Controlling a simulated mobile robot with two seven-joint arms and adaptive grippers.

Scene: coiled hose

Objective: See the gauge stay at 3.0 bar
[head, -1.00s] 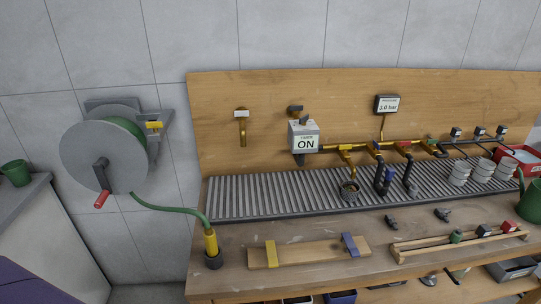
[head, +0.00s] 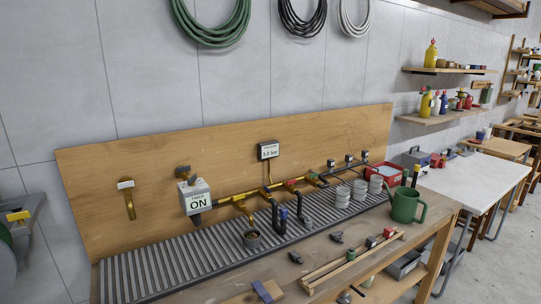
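The pressure gauge (head: 268,151) is a small dark-framed display on the wooden backboard. Its text is small and appears to read 3.0 bar. A grey timer box (head: 195,197) on the tap at its left reads ON. A brass pipe (head: 240,196) runs right from the timer, with coloured valves along it and dark hoses hanging below. A small dark cup (head: 252,239) sits under the first outlet on the slatted drain. Neither of my grippers is in view.
A green watering can (head: 406,205) and stacked white pots (head: 343,197) stand at the bench's right. A red bin (head: 384,174) is behind them. A wooden rack (head: 350,262) lies at the front. A white table (head: 475,175) stands further right. Coiled hoses (head: 212,22) hang above.

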